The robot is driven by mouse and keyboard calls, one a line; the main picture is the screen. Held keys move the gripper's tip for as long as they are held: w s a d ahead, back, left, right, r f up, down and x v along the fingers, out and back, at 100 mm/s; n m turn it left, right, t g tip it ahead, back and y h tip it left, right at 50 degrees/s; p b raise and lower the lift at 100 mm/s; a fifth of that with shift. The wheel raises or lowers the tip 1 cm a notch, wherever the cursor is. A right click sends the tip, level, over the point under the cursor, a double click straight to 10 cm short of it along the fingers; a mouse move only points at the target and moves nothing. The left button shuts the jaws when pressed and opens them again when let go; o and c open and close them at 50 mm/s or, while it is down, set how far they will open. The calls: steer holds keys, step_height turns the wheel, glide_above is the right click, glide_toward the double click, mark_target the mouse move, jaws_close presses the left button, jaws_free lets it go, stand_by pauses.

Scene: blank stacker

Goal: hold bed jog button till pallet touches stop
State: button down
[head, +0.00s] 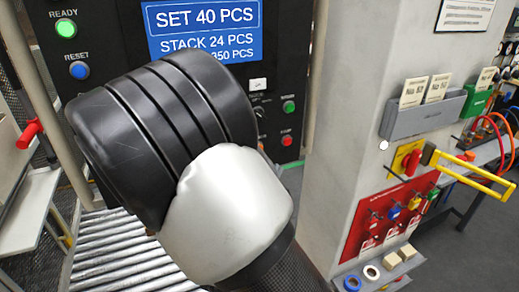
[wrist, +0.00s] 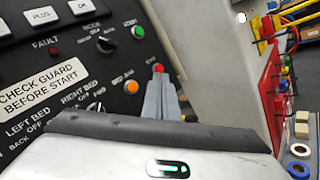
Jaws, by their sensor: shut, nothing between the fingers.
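My gripper (wrist: 160,82) is shut and empty, its grey fingertips pointing at the dark control panel (wrist: 100,72). In the wrist view a red button (wrist: 158,67) sits right at the fingertips; I cannot tell whether they touch it. An orange button (wrist: 133,87) lies just left of the fingers, and a green button (wrist: 138,32) is higher up. Their labels are too small to read surely, so I cannot tell which is bed jog. In the head view my arm hides the gripper and part of the panel. No pallet or stop is identifiable.
Metal rollers (head: 115,250) run at lower left in the head view. A grey pillar (head: 345,120) stands right of the panel, carrying a red lockout board (head: 365,225), a card holder (head: 425,118) and a yellow bar (head: 470,178) that juts out. Selector knobs (wrist: 107,45) sit near the fingers.

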steer(key=w+a, duration=0.2)
steer(key=w, duration=0.4)
steer(key=shift+w+a, duration=0.2)
steer(key=shift+a, duration=0.1)
stand_by(1.8)
steer(key=shift+w+a, duration=0.2)
steer(key=shift+w, duration=0.15)
